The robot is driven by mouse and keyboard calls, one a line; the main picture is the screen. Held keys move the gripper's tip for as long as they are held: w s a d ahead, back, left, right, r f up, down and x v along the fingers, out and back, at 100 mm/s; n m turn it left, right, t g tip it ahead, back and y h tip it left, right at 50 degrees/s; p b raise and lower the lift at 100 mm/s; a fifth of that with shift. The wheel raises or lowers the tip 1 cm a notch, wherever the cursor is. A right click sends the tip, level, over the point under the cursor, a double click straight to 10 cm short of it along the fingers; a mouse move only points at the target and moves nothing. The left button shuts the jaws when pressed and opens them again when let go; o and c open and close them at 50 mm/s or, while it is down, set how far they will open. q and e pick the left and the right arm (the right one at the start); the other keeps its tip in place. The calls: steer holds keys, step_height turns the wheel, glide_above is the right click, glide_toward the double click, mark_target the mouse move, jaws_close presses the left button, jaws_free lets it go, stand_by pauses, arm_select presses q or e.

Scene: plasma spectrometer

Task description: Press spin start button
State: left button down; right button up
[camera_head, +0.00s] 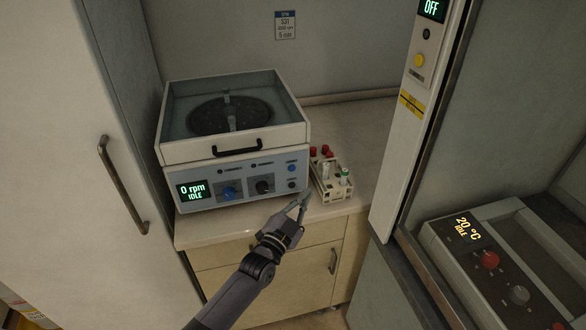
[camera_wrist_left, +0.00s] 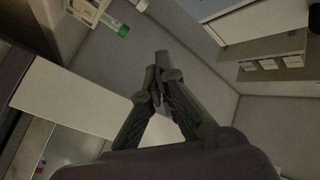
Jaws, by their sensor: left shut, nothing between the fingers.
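The centrifuge (camera_head: 243,160) stands on the counter at the centre left of the head view. Its display (camera_head: 193,191) reads "0 rpm IDLE". The rotor shows inside the upper housing, which has a black handle (camera_head: 237,147) on its front. The front panel carries a blue knob (camera_head: 229,193), a black knob (camera_head: 263,187), a blue button (camera_head: 292,167) and a dark button (camera_head: 292,183). Their labels are too small to read. My left gripper (camera_head: 302,203) is shut and empty, in front of the panel's lower right corner, apart from the buttons. It also shows shut in the left wrist view (camera_wrist_left: 161,58).
A small rack (camera_head: 331,183) with red-capped and green-capped tubes stands right of the centrifuge, close to my left gripper. A white cabinet (camera_head: 60,150) is at the left. A tall panel reading "OFF" (camera_head: 430,8) and a device reading "20 °C IDLE" (camera_head: 468,227) are at the right.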

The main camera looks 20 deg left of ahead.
mark_target(292, 168)
arm_select(q)
steer(key=shift+w, duration=0.1)
steer(key=w+a+b, duration=0.5)
steer(key=w+b, duration=0.1)
steer(key=w, duration=0.1)
stand_by(0.7)
steer(key=shift+w, duration=0.15)
stand_by(0.8)
steer(key=shift+w+a+b, duration=0.2)
steer(key=shift+w+b, duration=0.1)
steer(key=shift+b, duration=0.1)
